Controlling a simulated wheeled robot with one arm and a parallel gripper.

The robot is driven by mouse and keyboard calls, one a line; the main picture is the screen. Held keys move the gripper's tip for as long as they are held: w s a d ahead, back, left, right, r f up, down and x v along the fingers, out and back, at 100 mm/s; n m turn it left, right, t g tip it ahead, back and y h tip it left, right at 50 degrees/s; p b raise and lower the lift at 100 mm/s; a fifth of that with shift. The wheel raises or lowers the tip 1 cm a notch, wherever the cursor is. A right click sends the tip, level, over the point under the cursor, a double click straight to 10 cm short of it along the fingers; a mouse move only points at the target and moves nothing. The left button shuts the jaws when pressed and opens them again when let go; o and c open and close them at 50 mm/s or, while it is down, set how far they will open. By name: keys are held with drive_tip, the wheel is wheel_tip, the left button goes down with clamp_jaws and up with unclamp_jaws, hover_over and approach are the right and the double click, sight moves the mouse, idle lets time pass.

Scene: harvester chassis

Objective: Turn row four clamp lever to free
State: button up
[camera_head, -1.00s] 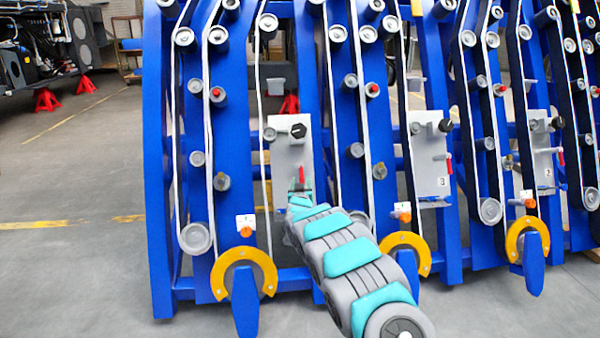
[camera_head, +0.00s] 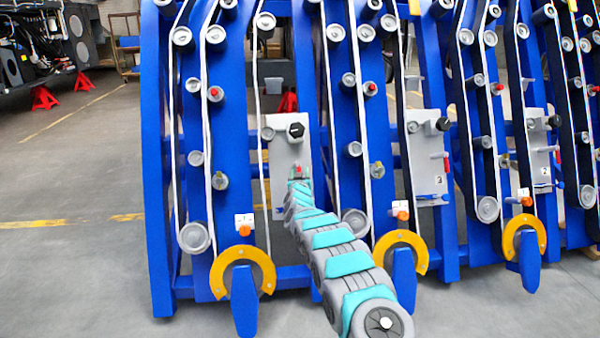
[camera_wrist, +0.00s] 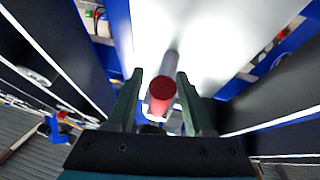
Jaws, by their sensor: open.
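The clamp lever shows as a red tip (camera_head: 297,170) on the light grey plate (camera_head: 280,156) of the leftmost blue row in the head view. In the wrist view the lever's round red end (camera_wrist: 162,90) points at the camera, with its grey shaft running back to the bright plate. My gripper (camera_wrist: 160,76) is open, with one finger on each side of the lever. I cannot tell whether either finger touches it. In the head view my arm hides most of the lever and the gripper. The row's small label (camera_head: 244,220) is too small to read surely.
Blue rows with rollers and white belts stand side by side. A similar plate with a red lever (camera_head: 446,163) is on the row to the right. Yellow-orange half rings (camera_head: 225,275) jut out low in front. Grey floor (camera_head: 70,270) at the left is clear.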

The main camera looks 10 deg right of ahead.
drive_tip(key=shift+w, duration=0.1)
clamp_jaws()
idle(0.5)
idle(1.0)
